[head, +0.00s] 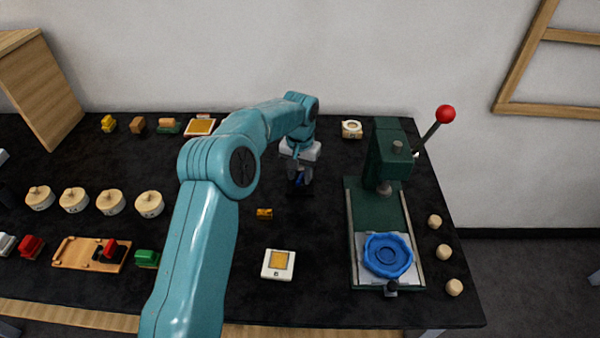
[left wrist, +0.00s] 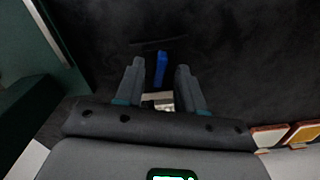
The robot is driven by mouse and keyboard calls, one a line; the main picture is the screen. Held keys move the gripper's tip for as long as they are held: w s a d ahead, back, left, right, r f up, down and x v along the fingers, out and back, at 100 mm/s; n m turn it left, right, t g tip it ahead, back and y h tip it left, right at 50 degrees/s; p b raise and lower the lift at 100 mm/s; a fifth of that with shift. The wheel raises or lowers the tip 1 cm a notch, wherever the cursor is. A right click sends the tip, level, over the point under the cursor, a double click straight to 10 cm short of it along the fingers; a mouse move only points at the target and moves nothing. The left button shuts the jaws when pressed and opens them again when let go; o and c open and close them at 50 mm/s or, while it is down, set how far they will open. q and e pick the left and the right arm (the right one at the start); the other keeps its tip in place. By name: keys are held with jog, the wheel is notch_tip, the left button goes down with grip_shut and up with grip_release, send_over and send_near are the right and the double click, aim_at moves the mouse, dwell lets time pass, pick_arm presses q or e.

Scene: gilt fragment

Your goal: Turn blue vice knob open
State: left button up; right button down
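A small blue piece, which looks like the vice knob (head: 300,179), stands at the back middle of the black table, partly hidden by my left gripper (head: 299,176). In the left wrist view the blue knob (left wrist: 161,65) shows as a narrow upright bar beyond and between the two fingertips. My left gripper (left wrist: 160,75) is open, with a gap on each side of the blue piece. It points down from above; whether the fingers reach around the knob or stop short of it I cannot tell. A dark bar (left wrist: 150,44) lies beside the knob. My right gripper is not in view.
A green press (head: 390,160) with a red-tipped lever and a blue dish (head: 388,255) stands to the right. A small yellow piece (head: 264,213) and a white square block (head: 278,264) lie in front. Several round wooden pots (head: 110,202) stand left.

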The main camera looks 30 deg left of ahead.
pick_arm(q)
notch_tip(320, 180, up, 8)
jog(key=shift+f, duration=0.2)
notch_tip(320, 180, up, 9)
jog(key=p, duration=0.3)
send_over(300, 176)
jog(key=shift+f+b, duration=0.15)
jog(key=shift+b, duration=0.15)
jog(key=shift+s, duration=0.1)
